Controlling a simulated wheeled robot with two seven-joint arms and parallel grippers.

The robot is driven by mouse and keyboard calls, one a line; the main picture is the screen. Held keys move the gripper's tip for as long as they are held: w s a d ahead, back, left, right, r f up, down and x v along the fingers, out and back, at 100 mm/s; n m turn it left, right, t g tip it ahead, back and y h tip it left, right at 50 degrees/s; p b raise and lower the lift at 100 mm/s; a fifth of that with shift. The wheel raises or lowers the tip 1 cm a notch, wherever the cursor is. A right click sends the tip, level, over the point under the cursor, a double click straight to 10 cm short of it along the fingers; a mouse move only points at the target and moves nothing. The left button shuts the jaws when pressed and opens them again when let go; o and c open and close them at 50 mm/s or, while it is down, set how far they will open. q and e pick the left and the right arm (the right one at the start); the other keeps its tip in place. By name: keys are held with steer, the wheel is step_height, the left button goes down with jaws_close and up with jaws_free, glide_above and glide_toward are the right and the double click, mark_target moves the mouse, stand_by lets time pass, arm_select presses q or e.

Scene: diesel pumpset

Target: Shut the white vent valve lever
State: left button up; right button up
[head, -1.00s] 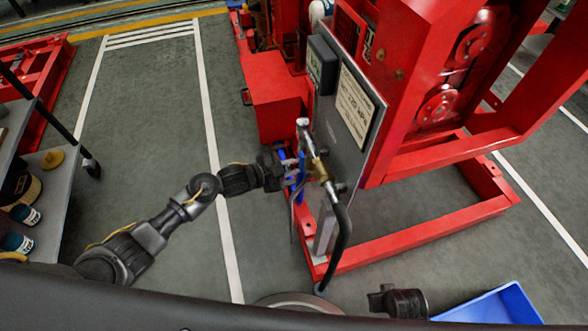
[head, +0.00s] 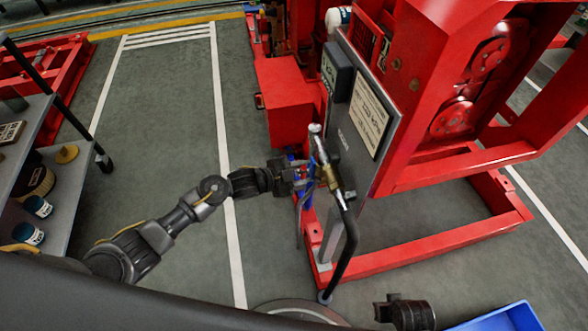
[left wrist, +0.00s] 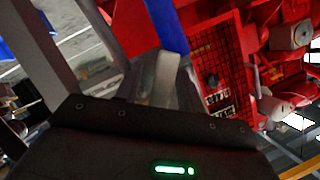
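A valve and pipe fitting with a brass body (head: 329,177) stands in front of the grey panel on the red pumpset. A pale upright pipe end (head: 316,135) tops it and a black hose (head: 346,245) runs down from it. My left gripper (head: 303,176) is right beside this fitting, close to blue parts there. I cannot make out a white lever for certain in the head view. In the left wrist view a pale block (left wrist: 158,80) lies just beyond the gripper body, beside a blue bar (left wrist: 166,24); finger opening is unclear. My right gripper (head: 392,311) is low at the front, its opening unclear.
The red pumpset frame (head: 430,250) and the grey panel with its label plate (head: 369,115) stand right of the gripper. A blue bin (head: 505,318) is at the lower right. A grey shelf (head: 75,185) stands at left. The floor between is clear.

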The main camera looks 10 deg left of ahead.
arm_select(q)
steer(key=s+a+r+n+g+p, duration=0.3)
steer(key=s+a+n, duration=0.2)
steer(key=s+a, duration=0.25)
steer(key=s+a+f+n+y+p, duration=0.2)
steer(key=s+a+f, duration=0.1)
steer(key=f, duration=0.4)
steer(key=s+a+f+n+t+y+p, duration=0.1)
steer(key=s+a+f+n+y+p, duration=0.1)
steer(key=f, duration=0.6)
steer(key=s+a+f+n+y+p, duration=0.2)
steer(key=s+a+f+n, duration=0.2)
steer(key=f, duration=0.3)
steer(key=shift+a+f+y, duration=0.35)
steer(key=shift+a+y, duration=0.05)
steer(key=shift+a, duration=0.35)
steer(key=shift+s, duration=0.1)
